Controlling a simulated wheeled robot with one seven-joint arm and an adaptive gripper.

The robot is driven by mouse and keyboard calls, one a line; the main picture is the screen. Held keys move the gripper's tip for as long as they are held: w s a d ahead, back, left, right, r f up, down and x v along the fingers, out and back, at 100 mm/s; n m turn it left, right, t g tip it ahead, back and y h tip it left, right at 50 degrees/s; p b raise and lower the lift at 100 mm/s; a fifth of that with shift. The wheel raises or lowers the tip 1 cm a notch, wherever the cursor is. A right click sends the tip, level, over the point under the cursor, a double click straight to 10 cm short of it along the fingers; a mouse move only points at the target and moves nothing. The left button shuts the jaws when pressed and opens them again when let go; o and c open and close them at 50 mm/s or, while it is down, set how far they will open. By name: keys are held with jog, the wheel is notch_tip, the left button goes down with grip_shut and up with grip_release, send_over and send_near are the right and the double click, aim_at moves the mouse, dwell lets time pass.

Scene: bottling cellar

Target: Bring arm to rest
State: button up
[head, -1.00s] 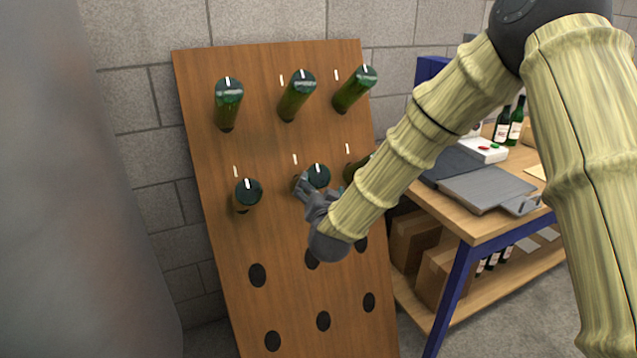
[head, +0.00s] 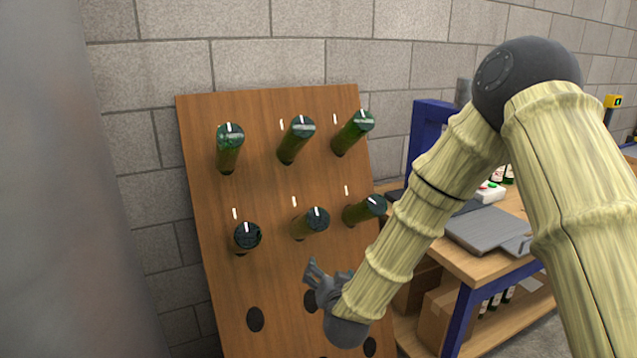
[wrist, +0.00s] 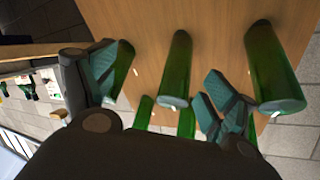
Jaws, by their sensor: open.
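My gripper (head: 320,276) is open and empty, in front of the wooden rack board (head: 205,200) and below the second row of bottles in the head view. In the wrist view its two teal-padded fingers (wrist: 163,86) are spread apart, with a green bottle (wrist: 176,70) showing beyond the gap. The middle bottle of the second row (head: 312,222) sits in its hole, clear of my gripper in the head view. A bottle on its left (head: 246,237) and one on its right (head: 364,210) also sit in holes.
Three bottles fill the top row, one at its left (head: 229,150). Lower holes such as one at left (head: 255,319) are empty. A workbench (head: 482,262) with a grey flat device (head: 487,230) and boxes underneath stands right, partly behind my arm. A blurred grey surface (head: 70,200) fills the left edge.

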jog(key=s+d+f+n+g+p, duration=0.15)
jog(key=s+d+f+g, duration=0.3)
jog(key=s+f, duration=0.55)
jog(key=s+d+f+n+g+p, duration=0.1)
jog(key=s+d+f+g+p, duration=0.3)
jog(key=s+f, duration=0.6)
jog(key=s+d+f+g, duration=0.2)
jog(key=s+d+f, duration=0.1)
jog(key=s, duration=0.6)
jog(key=s+d+f+g+h, duration=0.1)
jog(key=s+d+f+g, duration=0.1)
jog(key=s, duration=0.7)
jog(key=s+d+f+g+p, duration=0.1)
jog(key=s+d+f, duration=0.3)
jog(key=s, duration=0.5)
jog(key=shift+d+g+h, duration=0.3)
jog(key=shift+d+g, duration=0.45)
jog(key=shift+d, duration=0.4)
jog(key=shift+w+r+n, duration=0.1)
jog(key=shift+n, duration=0.15)
